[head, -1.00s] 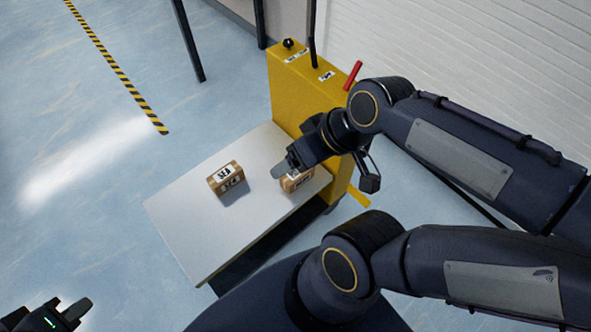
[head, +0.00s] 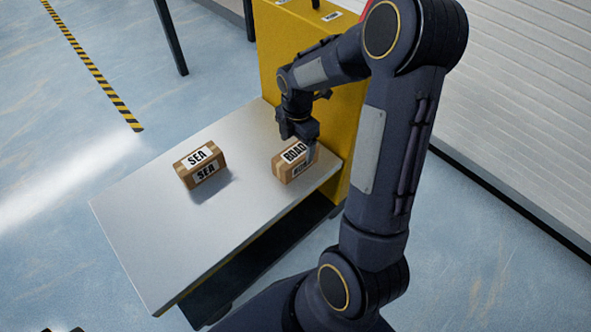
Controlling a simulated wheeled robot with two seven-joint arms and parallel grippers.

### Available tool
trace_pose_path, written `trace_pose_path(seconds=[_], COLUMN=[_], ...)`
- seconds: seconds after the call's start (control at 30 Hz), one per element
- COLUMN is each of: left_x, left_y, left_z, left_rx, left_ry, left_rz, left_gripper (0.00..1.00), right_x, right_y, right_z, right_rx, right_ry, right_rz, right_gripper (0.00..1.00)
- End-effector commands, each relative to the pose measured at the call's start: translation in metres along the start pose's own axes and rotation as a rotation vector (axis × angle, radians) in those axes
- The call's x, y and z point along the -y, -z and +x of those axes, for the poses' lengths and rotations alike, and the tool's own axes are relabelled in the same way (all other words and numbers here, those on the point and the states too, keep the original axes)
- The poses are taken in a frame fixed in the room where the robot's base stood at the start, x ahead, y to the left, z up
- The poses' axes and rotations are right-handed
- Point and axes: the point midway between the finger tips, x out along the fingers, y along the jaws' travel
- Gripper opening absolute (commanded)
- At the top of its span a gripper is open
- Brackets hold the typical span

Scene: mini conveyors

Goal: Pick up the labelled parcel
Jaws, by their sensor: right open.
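Two brown cardboard parcels with white labels sit on the pale grey platform (head: 150,225). The left parcel (head: 203,170) reads SEA on its top and front. Only a dark sliver of my left gripper (head: 62,329) shows at the bottom left edge.
A yellow conveyor housing (head: 268,60) stands behind the right end of the platform. The platform left of the SEA parcel is clear.

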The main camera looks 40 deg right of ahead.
Motion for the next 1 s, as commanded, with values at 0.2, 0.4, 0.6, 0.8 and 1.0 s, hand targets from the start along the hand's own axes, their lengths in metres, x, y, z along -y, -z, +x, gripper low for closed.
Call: trace_pose_path(seconds=[0.2,0.4,0.6,0.8,1.0], left_x=[0.005,0.009,0.015,0.016,0.015], left_y=[-0.005,-0.009,-0.017,-0.017,-0.017], left_z=[0.01,0.019,0.034,0.034,0.034], left_rx=[-0.001,-0.001,0.0,0.0,0.0], left_ry=[0.0,0.0,0.0,0.0,0.0], left_rz=[0.0,0.0,0.0,0.0,0.0], left_gripper=[0.0,0.0,0.0,0.0,0.0], right_x=[-0.001,-0.003,-0.006,-0.006,-0.006], right_y=[-0.001,-0.001,-0.001,-0.001,-0.001], right_z=[0.028,0.046,0.077,0.081,0.081], right_rx=[0.002,0.002,0.001,0.002,0.002], right_ry=[0.007,0.006,0.006,0.003,0.004], right_rz=[-0.021,-0.019,-0.018,-0.018,-0.017], right_gripper=[0.8,0.8,0.8,0.8,0.67])
